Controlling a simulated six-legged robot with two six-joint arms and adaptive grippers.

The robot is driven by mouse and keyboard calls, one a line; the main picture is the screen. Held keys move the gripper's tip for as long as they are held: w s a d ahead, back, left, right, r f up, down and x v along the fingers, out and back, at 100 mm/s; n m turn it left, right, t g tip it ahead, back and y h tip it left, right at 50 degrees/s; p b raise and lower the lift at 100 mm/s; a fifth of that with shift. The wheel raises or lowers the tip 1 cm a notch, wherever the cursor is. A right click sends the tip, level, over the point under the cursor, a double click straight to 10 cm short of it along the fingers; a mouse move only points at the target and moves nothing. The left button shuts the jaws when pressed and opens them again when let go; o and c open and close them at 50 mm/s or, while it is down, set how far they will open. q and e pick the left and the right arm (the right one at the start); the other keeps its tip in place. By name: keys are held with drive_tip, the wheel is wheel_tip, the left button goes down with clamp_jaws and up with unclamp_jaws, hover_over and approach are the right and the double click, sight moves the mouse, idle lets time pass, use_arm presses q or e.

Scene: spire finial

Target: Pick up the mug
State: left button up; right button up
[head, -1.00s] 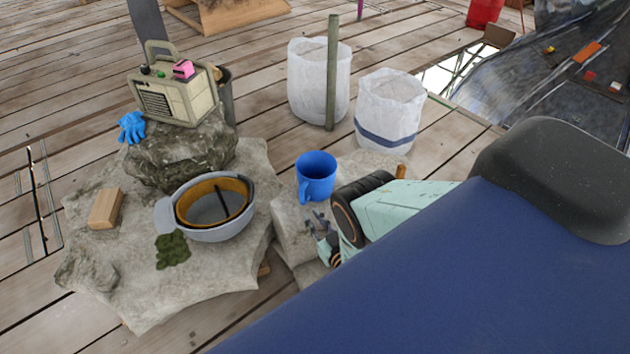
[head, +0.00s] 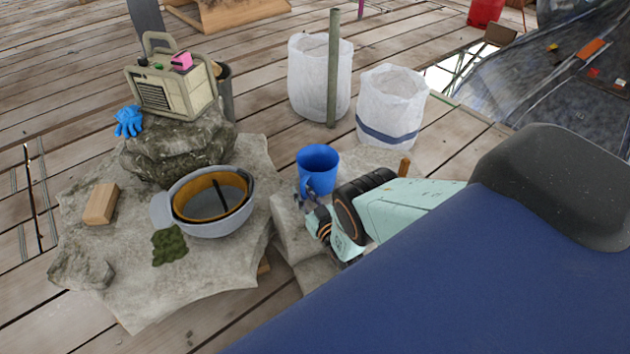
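The blue mug (head: 319,168) stands upright on a pale stone block, right of the upturned helmet. Its handle faces the front left, toward me. My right gripper (head: 307,196) is at the mug's handle, at its lower left side. The fingers are small and dark, and partly merge with the handle, so I cannot tell whether they are open or shut, or touching it. My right arm comes in from the lower right and covers the ground there. My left gripper is not in view.
A grey helmet (head: 216,229), a wooden block (head: 101,204) and moss (head: 169,245) lie on the stone slab (head: 130,290). A radio (head: 165,90) and blue glove (head: 128,121) sit on a rock behind. White sacks (head: 391,105) and a green pole (head: 333,70) stand behind the mug.

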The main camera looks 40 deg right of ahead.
sight(303, 180)
drive_tip(key=shift+r, duration=0.1)
drive_tip(key=shift+c, duration=0.2)
clamp_jaws()
drive_tip(key=shift+r, duration=0.1)
idle(0.4)
drive_tip(key=shift+r+p, duration=3.4)
drive_tip(key=shift+r, duration=1.4)
